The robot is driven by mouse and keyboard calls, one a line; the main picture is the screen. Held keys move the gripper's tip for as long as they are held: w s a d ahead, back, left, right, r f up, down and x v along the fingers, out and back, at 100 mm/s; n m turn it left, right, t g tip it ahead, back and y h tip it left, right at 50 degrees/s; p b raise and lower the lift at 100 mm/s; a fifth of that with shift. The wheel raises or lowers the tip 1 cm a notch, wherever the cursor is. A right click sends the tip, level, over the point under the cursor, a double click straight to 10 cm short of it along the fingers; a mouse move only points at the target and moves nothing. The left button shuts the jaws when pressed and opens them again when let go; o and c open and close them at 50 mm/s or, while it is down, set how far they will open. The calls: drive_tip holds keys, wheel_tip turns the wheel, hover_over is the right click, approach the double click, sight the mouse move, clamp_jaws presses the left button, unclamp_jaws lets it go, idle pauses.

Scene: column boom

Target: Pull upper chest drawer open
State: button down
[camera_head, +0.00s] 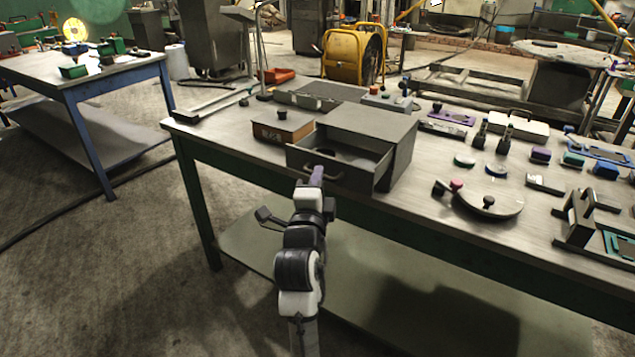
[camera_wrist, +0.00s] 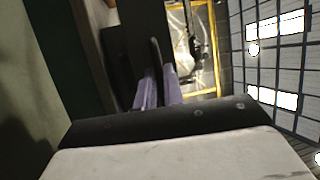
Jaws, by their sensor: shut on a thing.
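A grey chest (camera_head: 385,124) stands on the workbench near its front edge. Its drawer (camera_head: 362,178) is pulled out toward me, and its inside shows from above with a small dark thing in it. I cannot make out a second drawer below it. My gripper (camera_head: 317,174) is at the drawer's front, with its purple fingers shut on the dark handle (camera_head: 334,175). In the wrist view the purple fingers of my gripper (camera_wrist: 159,90) stand on either side of the handle (camera_wrist: 155,55). My fingers hide part of the handle.
A brown box (camera_head: 283,128) with a dark knob sits left of the chest on the workbench (camera_head: 215,127). Several small tools and parts lie to the right, with a round grey plate (camera_head: 487,203). A blue-legged table (camera_head: 90,75) stands at the far left. The floor between is open.

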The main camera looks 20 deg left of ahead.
drive_tip(key=c, duration=1.5)
unclamp_jaws()
drive_tip(key=p+v, duration=0.5)
drive_tip(key=v, duration=0.8)
drive_tip(key=shift+s+f+p, duration=0.2)
drive_tip(key=shift+s+p, duration=0.1)
drive_tip(key=shift+p, duration=0.1)
drive_tip(key=shift+d, duration=0.1)
